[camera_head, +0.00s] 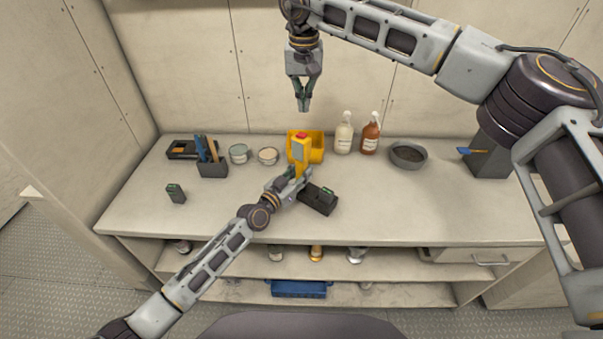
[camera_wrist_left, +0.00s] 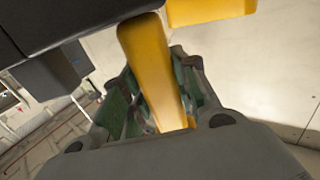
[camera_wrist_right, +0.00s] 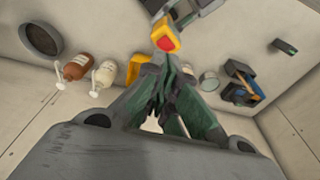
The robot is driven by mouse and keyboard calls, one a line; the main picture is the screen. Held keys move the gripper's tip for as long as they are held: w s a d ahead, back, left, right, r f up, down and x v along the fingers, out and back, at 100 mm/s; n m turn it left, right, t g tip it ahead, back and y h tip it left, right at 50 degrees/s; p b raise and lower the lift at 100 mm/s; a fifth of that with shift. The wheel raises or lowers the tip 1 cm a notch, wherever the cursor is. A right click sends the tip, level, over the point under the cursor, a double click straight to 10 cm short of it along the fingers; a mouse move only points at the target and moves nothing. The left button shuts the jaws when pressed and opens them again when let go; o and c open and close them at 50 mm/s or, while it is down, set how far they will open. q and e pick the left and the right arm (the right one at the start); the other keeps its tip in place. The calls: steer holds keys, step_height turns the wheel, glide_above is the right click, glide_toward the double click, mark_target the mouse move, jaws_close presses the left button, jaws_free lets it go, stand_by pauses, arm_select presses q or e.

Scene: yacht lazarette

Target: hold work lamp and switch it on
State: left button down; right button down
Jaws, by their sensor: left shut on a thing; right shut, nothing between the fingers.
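The work lamp (camera_head: 300,150) is yellow with a grey front panel and a red button on top. It stands roughly upright over the middle of the bench. My left gripper (camera_head: 296,180) is shut on its lower part; the yellow handle (camera_wrist_left: 155,75) runs between the fingers in the left wrist view. My right gripper (camera_head: 304,104) is shut and empty, pointing down above the lamp and apart from it. In the right wrist view the red button (camera_wrist_right: 166,44) shows just beyond the closed fingertips (camera_wrist_right: 160,85).
A black charger-like block (camera_head: 318,199) lies by the left gripper. A yellow bin (camera_head: 318,148), two pump bottles (camera_head: 344,133), a grey bowl (camera_head: 408,155), tubs (camera_head: 238,153) and a tool holder (camera_head: 212,165) line the back. A small dark block (camera_head: 176,193) lies left. The bench front is mostly clear.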

mark_target(303, 134)
steer(key=shift+f, duration=0.1)
stand_by(0.3)
steer(key=shift+f, duration=3.2)
steer(key=shift+f, duration=1.05)
stand_by(0.6)
steer(key=shift+r, duration=3.5)
arm_select(q)
steer(key=c, duration=1)
jaws_free()
